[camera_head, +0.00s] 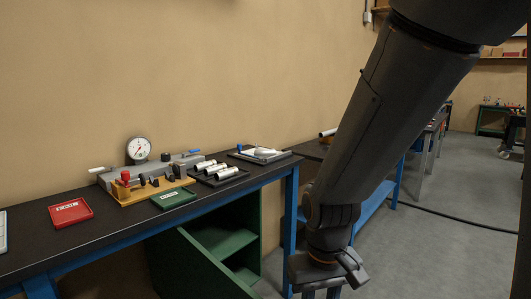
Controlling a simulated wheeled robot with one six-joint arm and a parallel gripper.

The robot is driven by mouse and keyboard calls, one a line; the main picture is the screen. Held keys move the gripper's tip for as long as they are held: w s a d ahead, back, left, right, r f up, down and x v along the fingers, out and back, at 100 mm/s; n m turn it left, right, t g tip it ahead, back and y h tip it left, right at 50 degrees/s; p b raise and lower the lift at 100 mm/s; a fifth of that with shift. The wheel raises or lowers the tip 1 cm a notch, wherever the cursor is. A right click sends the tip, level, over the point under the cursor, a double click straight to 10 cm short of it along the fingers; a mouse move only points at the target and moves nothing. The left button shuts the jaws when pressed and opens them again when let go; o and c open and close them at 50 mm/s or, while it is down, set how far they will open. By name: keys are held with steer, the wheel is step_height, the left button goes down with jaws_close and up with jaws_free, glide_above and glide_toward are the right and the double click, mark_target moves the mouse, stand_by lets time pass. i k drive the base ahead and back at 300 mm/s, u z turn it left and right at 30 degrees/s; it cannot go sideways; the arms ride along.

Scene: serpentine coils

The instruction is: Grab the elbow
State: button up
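I cannot make out an elbow for certain in the head view. Several short silver tube pieces (212,167) lie on a dark tray (226,181) on the workbench, too small to tell whether one is bent. My gripper (321,292) points down at the bottom of the picture, right of the bench's blue end leg and apart from the tubes. Its fingertips are cut off by the lower edge, so its opening and anything between the fingers are hidden.
The black-topped workbench (110,234) holds a red tray (71,213), a green tray (173,198), a wooden block with knobs (150,190), a dial gauge (139,149) and a grey tray (263,155). My arm partly hides another bench behind. Grey floor (440,255) lies open at right.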

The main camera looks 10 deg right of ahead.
mark_target(263, 153)
steer(key=u, duration=0.05)
steer(key=i, duration=0.1)
steer(key=z, duration=0.1)
steer(key=k, duration=0.4)
steer(key=z, duration=1.1)
steer(key=i, duration=1.6)
steer(key=u, duration=0.9)
steer(key=i, duration=0.65)
steer(key=u, duration=0.75)
